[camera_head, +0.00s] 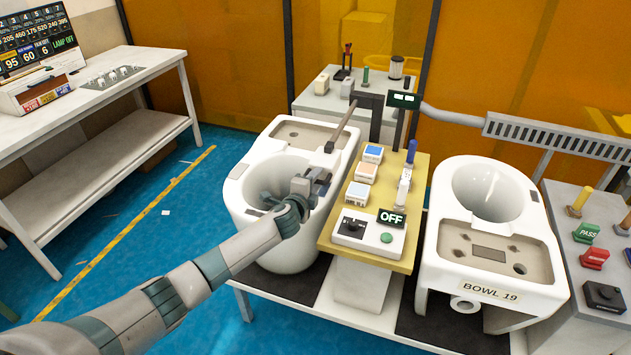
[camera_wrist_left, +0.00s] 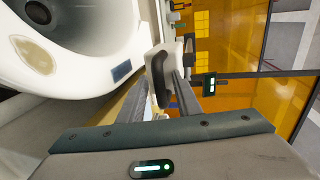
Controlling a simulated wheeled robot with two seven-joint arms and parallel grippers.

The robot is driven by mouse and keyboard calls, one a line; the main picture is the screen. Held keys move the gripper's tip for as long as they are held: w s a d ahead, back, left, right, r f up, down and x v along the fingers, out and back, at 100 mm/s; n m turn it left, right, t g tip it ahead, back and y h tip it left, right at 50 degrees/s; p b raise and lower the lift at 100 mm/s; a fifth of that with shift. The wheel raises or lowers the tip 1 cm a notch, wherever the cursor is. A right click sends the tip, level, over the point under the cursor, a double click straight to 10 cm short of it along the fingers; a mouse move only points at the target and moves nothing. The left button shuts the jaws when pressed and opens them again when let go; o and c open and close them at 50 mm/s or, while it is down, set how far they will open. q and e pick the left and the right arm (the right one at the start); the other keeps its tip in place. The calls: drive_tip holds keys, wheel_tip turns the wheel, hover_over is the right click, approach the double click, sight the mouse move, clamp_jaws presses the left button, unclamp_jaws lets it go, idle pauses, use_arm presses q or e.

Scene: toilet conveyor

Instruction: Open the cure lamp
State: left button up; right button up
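A dark post (camera_head: 375,112) with a side arm stands at the back of the yellow-topped stand between two toilet bowls. A thin grey bar (camera_head: 342,128) slopes from that arm down to the left, over the left bowl, and ends in a small grey block; I take this to be the cure lamp. My left gripper (camera_head: 323,178) is over the right part of the left bowl (camera_head: 238,205), just below the bar's lower end and seemingly apart from it. My right gripper is not in view.
The yellow stand (camera_head: 376,250) carries blue, orange and white blocks, a bottle, and a control box (camera_head: 352,228) with a green button and an OFF sign (camera_head: 391,218). BOWL 19 (camera_head: 490,240) stands to the right. A white bench (camera_head: 95,85) is at left.

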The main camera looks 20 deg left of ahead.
use_arm(q)
drive_tip(key=shift+s, duration=0.1)
drive_tip(key=shift+s, duration=0.3)
drive_tip(key=b+v, duration=0.3)
drive_tip(key=v, duration=1.3)
drive_tip(key=shift+s, duration=0.35)
